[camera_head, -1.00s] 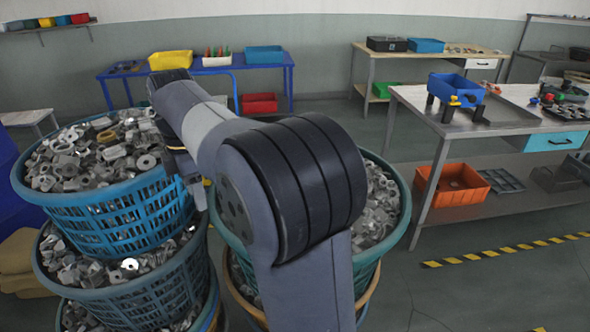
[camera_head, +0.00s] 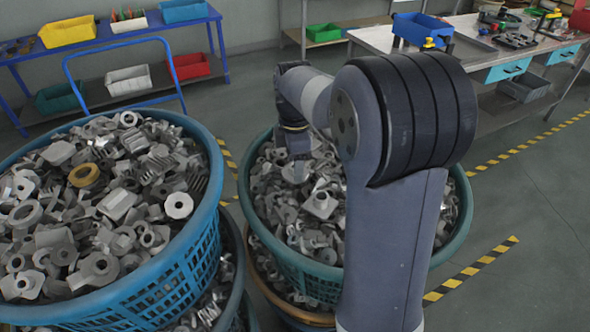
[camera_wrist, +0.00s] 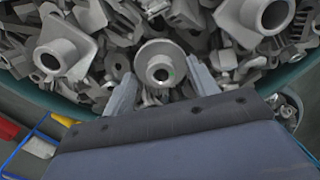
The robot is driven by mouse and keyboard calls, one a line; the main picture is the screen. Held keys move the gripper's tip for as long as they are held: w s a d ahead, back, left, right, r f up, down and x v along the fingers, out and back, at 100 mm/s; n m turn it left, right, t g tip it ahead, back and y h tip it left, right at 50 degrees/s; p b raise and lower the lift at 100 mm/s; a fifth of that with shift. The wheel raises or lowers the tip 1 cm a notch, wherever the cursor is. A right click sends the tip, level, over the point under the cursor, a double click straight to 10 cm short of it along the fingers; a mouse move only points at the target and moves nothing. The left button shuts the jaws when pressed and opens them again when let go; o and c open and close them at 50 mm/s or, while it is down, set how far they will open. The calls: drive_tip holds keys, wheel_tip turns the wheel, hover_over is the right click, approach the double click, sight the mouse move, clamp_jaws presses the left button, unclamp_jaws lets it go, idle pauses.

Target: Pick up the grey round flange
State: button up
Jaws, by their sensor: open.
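A grey round flange (camera_wrist: 160,64) with a raised hub and centre hole lies on the heap of metal parts in the wrist view. My gripper (camera_wrist: 161,80) is open, with one finger on the left and one on the right of the flange. I cannot tell whether the fingers touch it. In the head view my gripper (camera_head: 297,165) points down into the teal basket (camera_head: 458,215) on the right. The flange cannot be made out there.
Grey parts with square bases crowd around the flange, including a square flange (camera_wrist: 62,54) at left. A blue basket (camera_head: 150,285) full of parts stands left of the teal one. A blue bench (camera_head: 110,42) and a grey workbench (camera_head: 375,36) stand behind.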

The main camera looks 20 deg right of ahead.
drive_tip(key=shift+s, duration=0.1)
drive_tip(key=shift+c, duration=0.4)
drive_tip(key=c, duration=1)
drive_tip(key=shift+c, duration=0.2)
wheel_tip(320, 180, up, 10)
